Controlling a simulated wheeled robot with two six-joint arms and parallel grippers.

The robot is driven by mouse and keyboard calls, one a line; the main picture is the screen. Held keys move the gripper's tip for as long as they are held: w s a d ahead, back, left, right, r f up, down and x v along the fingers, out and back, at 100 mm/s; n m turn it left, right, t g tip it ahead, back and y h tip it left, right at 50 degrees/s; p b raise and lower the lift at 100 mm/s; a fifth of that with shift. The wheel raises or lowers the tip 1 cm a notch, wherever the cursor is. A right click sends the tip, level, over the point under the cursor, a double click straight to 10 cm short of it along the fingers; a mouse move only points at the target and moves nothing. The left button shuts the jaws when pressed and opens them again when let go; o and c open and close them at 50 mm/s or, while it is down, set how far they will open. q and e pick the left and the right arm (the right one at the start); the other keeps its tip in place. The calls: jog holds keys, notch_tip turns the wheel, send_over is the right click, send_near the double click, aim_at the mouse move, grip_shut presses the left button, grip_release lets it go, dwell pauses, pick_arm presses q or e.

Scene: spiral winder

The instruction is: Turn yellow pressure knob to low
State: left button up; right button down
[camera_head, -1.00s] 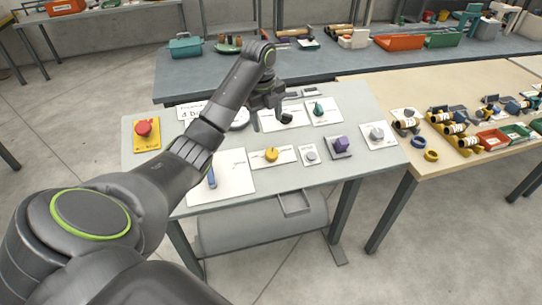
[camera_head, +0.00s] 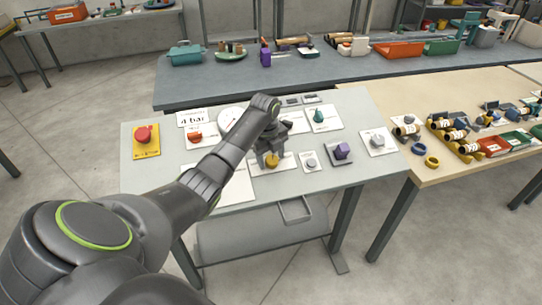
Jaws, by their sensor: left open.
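The yellow pressure knob (camera_head: 272,160) sits on a white label plate (camera_head: 288,163) in the front row of the grey panel table (camera_head: 233,192). My left gripper (camera_head: 270,158) is open, pointing down at the yellow knob, with its fingers around or just above it. I cannot tell whether the fingers touch the knob. The gripper hides part of the knob and its plate, so the knob's setting cannot be read. My right gripper is not in view.
Right of the knob are a grey knob (camera_head: 310,163), a purple knob (camera_head: 342,151) and a pale knob (camera_head: 377,140). A teal knob (camera_head: 318,116) stands behind. A red button (camera_head: 143,135) on yellow, an orange-red knob (camera_head: 195,138) and a round gauge (camera_head: 230,119) are left.

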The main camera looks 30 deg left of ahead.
pick_arm(q)
jog(key=shift+c, duration=0.2)
jog(key=c, duration=1)
jog(key=shift+o, duration=0.2)
jog(key=shift+s+r+n+p, duration=0.1)
jog(key=shift+r+n+p, duration=0.1)
jog(key=shift+n+p, duration=0.75)
jog(key=n+t+p, duration=0.1)
jog(key=n+p, duration=0.1)
jog(key=shift+s+p, duration=0.1)
jog(key=shift+p, duration=0.2)
jog(key=n+t+p, duration=0.1)
jog(key=n+p, duration=0.1)
jog(key=n, duration=0.1)
jog(key=n+p, duration=0.2)
jog(key=n, duration=0.1)
jog(key=shift+s+f+t+p, duration=0.1)
jog(key=shift+s+t+p, duration=0.05)
jog(key=shift+t+p, duration=0.2)
jog(key=n+t+p, duration=0.1)
jog(key=n, duration=0.2)
jog(key=shift+d+f+n+y, duration=0.1)
jog(key=shift+f+n+y, duration=0.05)
jog(key=shift+n+y, duration=0.25)
jog(key=n, duration=0.2)
jog(key=n+y, duration=0.1)
jog(key=n, duration=0.2)
jog(key=shift+s+d+f+n+t+y, duration=0.1)
jog(key=shift+s+d+n+t+y, duration=0.05)
jog(key=shift+n+t+y, duration=0.2)
